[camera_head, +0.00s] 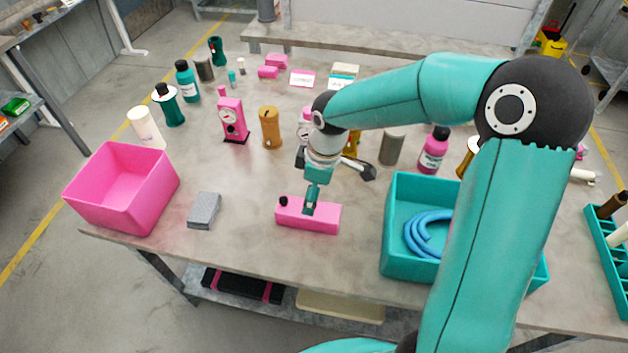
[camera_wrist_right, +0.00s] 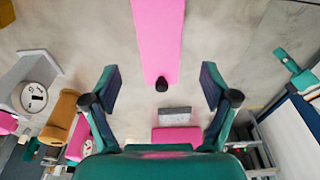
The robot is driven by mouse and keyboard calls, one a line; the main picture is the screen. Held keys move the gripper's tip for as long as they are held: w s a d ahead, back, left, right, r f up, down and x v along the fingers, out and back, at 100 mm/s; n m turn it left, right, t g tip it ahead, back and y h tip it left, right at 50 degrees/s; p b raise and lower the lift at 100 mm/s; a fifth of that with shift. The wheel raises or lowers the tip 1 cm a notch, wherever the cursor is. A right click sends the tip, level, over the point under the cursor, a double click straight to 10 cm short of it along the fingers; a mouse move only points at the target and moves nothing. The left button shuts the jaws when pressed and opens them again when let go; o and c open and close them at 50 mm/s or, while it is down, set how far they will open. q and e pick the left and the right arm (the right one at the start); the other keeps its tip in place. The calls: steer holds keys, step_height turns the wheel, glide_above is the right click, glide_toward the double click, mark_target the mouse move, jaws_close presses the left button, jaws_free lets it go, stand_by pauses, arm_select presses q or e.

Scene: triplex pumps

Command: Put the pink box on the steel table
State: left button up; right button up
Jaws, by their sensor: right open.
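A pink open-topped box (camera_head: 122,190) stands at the left front of the grey steel-looking table (camera_head: 250,262); it looks empty. A pink block with a black knob (camera_head: 322,217) lies near the table's front middle. My right gripper (camera_head: 311,205) is pointed down over this block. In the right wrist view my right gripper (camera_wrist_right: 160,88) has its fingers wide apart, and the pink block (camera_wrist_right: 158,38) lies beyond them, its knob between the tips. Nothing is held. I cannot tell whether a finger touches the block. My left gripper is out of view.
A grey block (camera_head: 204,211) lies between the pink box and pink block. A teal bin (camera_head: 398,265) with blue hose (camera_head: 427,233) stands to the right. A pink pump (camera_head: 232,121), an orange cylinder (camera_head: 270,127) and bottles stand behind. The table's front middle has bare room.

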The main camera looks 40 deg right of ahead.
mark_target(316, 210)
steer(key=r, duration=0.4)
steer(key=shift+s+d, duration=0.2)
steer(key=shift+s, duration=0.05)
